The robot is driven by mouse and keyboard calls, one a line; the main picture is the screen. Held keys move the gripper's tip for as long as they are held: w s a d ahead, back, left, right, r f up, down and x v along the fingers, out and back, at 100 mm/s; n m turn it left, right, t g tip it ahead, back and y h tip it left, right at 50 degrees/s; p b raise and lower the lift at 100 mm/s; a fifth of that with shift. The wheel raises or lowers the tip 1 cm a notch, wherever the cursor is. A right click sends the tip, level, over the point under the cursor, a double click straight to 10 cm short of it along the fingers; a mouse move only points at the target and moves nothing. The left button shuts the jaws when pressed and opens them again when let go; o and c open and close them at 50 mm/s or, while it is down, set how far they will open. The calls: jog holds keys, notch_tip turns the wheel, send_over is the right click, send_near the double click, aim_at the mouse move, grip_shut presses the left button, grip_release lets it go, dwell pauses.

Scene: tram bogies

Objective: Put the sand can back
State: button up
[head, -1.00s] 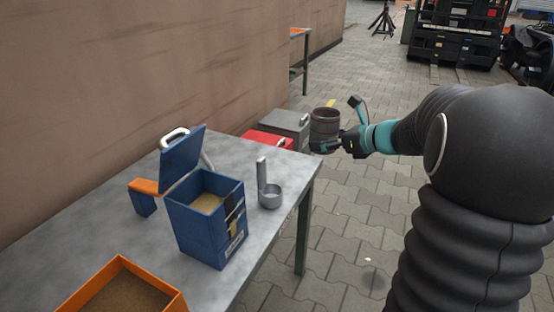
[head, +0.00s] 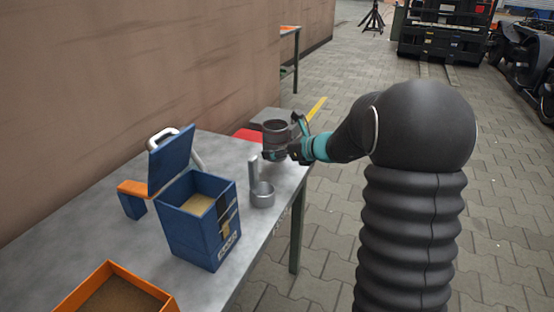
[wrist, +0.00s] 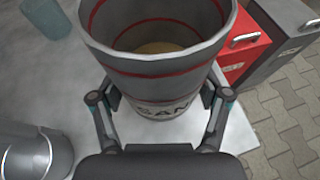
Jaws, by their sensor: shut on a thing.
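The sand can (head: 276,136) is a dark grey open cylinder at the far right corner of the metal table. In the wrist view the can (wrist: 157,75) has red bands, the letters "SAN" and some sand at its bottom. My gripper (head: 276,155) is shut on it low on its wall, one finger on each side. The can is upright. Whether its base touches the table top cannot be told.
A grey metal scoop-like cup (head: 262,194) stands just in front of the can. A blue open-lidded box (head: 203,235) with sand and an orange tray (head: 97,287) stand nearer on the table (head: 225,148).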

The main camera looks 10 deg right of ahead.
aim_at(277, 167)
jog(key=shift+f, duration=1.75)
jog(key=shift+f+b, duration=0.2)
jog(key=shift+b, duration=0.1)
jog(key=o, duration=1.2)
jog(key=shift+r, duration=0.1)
